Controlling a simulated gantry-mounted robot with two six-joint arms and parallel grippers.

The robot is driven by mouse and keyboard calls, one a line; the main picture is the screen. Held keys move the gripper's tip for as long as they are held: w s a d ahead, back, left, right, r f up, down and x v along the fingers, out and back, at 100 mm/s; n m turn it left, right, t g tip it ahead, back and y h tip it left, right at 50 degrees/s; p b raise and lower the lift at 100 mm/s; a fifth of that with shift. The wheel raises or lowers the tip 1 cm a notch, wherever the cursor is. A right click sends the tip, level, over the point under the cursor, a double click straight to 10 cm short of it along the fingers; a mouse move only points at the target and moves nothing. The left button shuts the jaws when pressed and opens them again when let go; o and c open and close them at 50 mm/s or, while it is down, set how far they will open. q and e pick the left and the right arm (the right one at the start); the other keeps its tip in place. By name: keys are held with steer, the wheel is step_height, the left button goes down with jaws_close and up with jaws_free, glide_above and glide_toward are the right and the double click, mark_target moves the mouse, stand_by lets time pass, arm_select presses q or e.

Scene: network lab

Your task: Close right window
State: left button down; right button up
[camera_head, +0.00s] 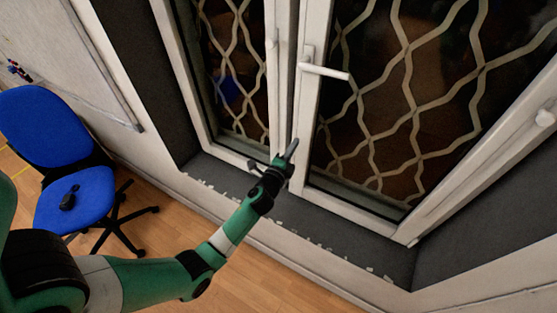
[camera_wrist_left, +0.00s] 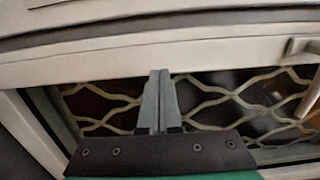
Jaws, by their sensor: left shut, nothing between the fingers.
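The right window (camera_head: 405,215) is a white-framed sash with glass and a wavy pale grille behind it. Its white handle (camera_head: 325,72) sticks out to the right from the sash's left upright. My left gripper (camera_head: 290,150) is shut and empty, at the lower part of the uprights where the two sashes meet. In the left wrist view, the shut fingers (camera_wrist_left: 158,95) point at a white frame bar (camera_wrist_left: 110,62), with the handle (camera_wrist_left: 312,95) at the right edge. I cannot tell whether the fingertips touch the frame or how far the sash is ajar. My right gripper is out of view.
The left window (camera_head: 235,140) stands beside the right one. A dark sill (camera_head: 215,175) runs below both. A blue office chair (camera_head: 85,195) stands at the left, with a small dark object (camera_head: 69,198) on its seat. The wooden floor (camera_head: 250,285) is clear in front.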

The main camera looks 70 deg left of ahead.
arm_select(q)
steer(key=v, duration=0.8)
steer(key=shift+s+r, duration=0.2)
steer(key=shift+s, duration=0.1)
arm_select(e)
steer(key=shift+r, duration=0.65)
arm_select(q)
steer(key=shift+a, duration=0.1)
